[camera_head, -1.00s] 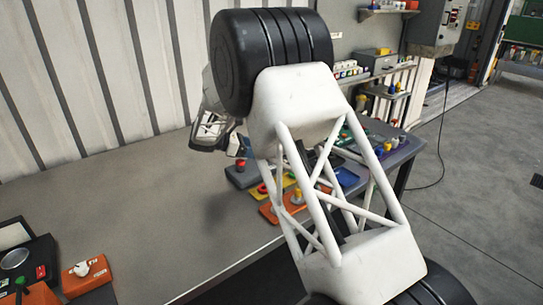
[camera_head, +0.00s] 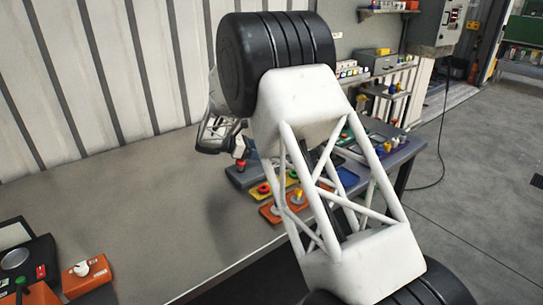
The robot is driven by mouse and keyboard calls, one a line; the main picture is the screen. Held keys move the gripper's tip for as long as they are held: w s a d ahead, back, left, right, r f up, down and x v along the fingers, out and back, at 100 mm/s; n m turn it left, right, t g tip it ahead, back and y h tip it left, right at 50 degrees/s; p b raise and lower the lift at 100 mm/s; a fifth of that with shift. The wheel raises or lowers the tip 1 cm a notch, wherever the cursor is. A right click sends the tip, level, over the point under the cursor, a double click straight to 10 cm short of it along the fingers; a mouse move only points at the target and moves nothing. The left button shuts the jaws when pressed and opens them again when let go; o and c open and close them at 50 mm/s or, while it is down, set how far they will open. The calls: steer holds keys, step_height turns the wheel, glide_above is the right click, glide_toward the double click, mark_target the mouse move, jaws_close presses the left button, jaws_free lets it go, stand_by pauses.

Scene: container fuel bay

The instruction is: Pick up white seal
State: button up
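My gripper (camera_head: 240,150) hangs over the far part of the grey bench, partly hidden behind my own arm. Its fingertips are small and dark, and I cannot tell whether they are open or shut. A red knob (camera_head: 240,164) shows just below them, on a dark grey plate (camera_head: 240,178). An orange plate (camera_head: 268,211) lies nearer, with a pale ring-like piece (camera_head: 277,210) on it that may be the white seal; I cannot be sure. My arm's white frame covers part of this plate. No seal can be made out in my gripper.
A yellow plate with rings (camera_head: 264,189) and a blue plate (camera_head: 347,177) lie close together on the bench (camera_head: 150,200). An orange box with a white knob (camera_head: 84,268) stands at the lower left. The bench's middle is clear. A corrugated wall (camera_head: 90,70) stands behind.

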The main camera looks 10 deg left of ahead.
steer(key=shift+d, duration=0.1)
steer(key=shift+x, duration=2.55)
steer(key=shift+c, duration=0.3)
steer(key=c, duration=0.9)
